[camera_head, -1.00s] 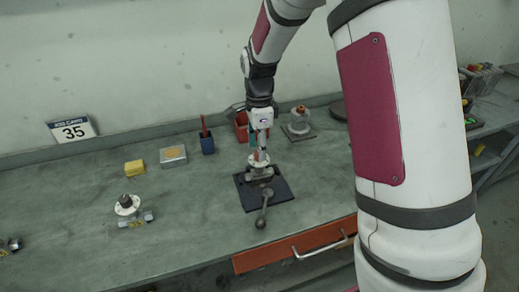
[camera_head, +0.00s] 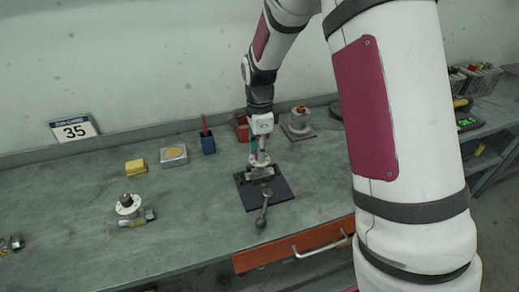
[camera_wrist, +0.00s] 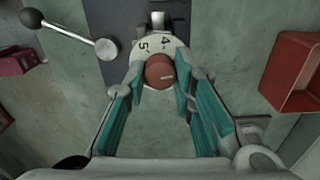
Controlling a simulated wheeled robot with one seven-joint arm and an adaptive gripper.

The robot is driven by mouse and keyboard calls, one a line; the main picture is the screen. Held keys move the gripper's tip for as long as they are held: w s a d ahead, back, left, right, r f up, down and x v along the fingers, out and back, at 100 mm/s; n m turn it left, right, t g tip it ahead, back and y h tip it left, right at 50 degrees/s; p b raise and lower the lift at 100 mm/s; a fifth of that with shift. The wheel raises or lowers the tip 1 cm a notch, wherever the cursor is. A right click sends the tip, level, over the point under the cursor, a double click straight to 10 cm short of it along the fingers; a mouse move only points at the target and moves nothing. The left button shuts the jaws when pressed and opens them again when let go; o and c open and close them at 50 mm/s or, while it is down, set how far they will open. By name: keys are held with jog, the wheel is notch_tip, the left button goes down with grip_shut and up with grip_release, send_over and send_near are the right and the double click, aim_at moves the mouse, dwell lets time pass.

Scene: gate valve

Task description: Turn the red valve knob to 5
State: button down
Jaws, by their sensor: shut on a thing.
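The red valve knob (camera_wrist: 159,71) sits on a round white dial (camera_wrist: 143,52) in the wrist view. The figures 5 and 4 show at the dial's upper rim; the rest of the dial is partly hidden by my fingers. A short pale mark on the knob points sideways toward the right finger, not at the 5. My gripper (camera_wrist: 161,76) is shut on the knob, with a teal finger on each side. In the head view my gripper (camera_head: 260,155) is at the valve over a black plate (camera_head: 282,192), and the knob is hidden.
A lever with a black ball end (camera_wrist: 34,17) sticks out beside the valve. A red bin (camera_wrist: 293,72) stands to the right. In the head view another valve (camera_head: 129,207), a yellow block (camera_head: 135,166) and a blue cup (camera_head: 208,144) stand left on the bench.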

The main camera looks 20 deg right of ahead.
jog(key=shift+n, duration=0.3)
jog(key=n, duration=0.5)
jog(key=shift+n, duration=0.4)
jog(key=n, duration=1.1)
jog(key=shift+n, duration=0.3)
jog(key=n, duration=0.5)
jog(key=shift+n, duration=0.4)
jog(key=c, duration=1.3)
grip_release()
jog(key=shift+c, duration=0.2)
